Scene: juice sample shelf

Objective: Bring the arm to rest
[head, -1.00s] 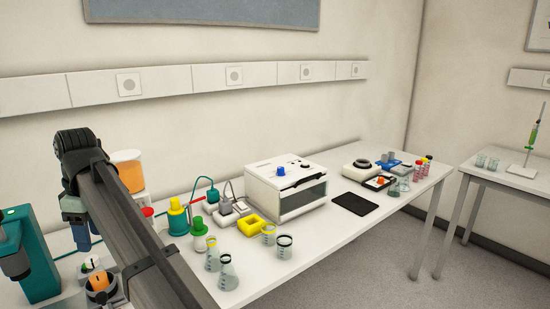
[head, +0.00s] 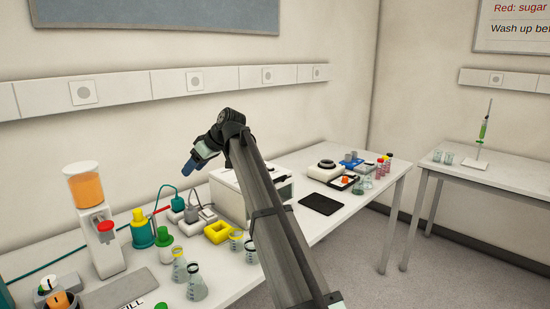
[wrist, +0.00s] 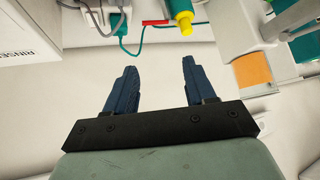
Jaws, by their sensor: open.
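My gripper (head: 190,168) is raised in the air above the back part of the long bench, left of the white box-shaped device (head: 229,196). In the wrist view its two dark blue fingers (wrist: 155,75) stand wide apart with nothing between them. My arm reaches in from the lower right and hides part of the white device. In the wrist view a green bottle with a yellow tip (wrist: 181,14) and a green cable show beyond the fingers, apart from them.
A juice dispenser with orange liquid (head: 86,187) stands at the left. Flasks with coloured rings (head: 196,284), a yellow block (head: 218,232) and a black pad (head: 321,204) are on the bench (head: 340,230). A second table (head: 480,178) stands at the right. The air around the gripper looks clear.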

